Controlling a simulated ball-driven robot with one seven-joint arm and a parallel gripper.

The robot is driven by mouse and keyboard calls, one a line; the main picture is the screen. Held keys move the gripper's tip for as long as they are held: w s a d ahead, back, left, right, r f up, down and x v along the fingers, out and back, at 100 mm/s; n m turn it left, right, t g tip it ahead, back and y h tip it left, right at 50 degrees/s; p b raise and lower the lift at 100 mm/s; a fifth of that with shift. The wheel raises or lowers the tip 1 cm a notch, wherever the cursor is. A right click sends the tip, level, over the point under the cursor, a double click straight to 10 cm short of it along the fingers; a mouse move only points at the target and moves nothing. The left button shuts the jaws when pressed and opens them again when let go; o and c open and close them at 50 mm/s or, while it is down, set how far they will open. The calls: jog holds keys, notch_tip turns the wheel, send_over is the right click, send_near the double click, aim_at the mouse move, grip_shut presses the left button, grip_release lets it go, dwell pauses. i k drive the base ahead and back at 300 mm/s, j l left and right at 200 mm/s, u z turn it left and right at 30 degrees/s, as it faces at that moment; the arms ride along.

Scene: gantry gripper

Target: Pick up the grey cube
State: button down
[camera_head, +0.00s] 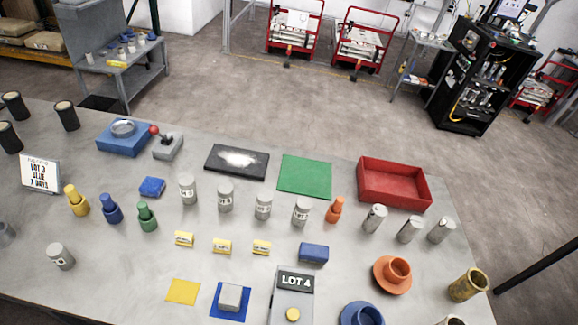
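The grey cube (231,296) is a small light-grey block with rounded edges. It rests on a flat blue square (216,309) near the front of the grey table, at the bottom of the picture left of centre. Its top and front faces show and nothing covers it. My gripper is not visible in this view.
Left of the cube lies a flat yellow square (183,291); right of it stands a grey LOT 4 box (291,304) with a yellow button. Yellow blocks (222,246) and a blue block (313,252) lie behind. Farther back are several grey canisters (225,197) and a red tray (428,204).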

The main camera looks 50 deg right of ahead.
aim_at(230, 296)
jog(key=k+l, duration=0.2)
jog(key=k, duration=0.25)
jog(key=k+l+z, duration=0.1)
jog(key=k+l, duration=0.15)
jog(key=k, duration=0.2)
jog(key=k+l, duration=0.2)
jog(key=k, duration=0.25)
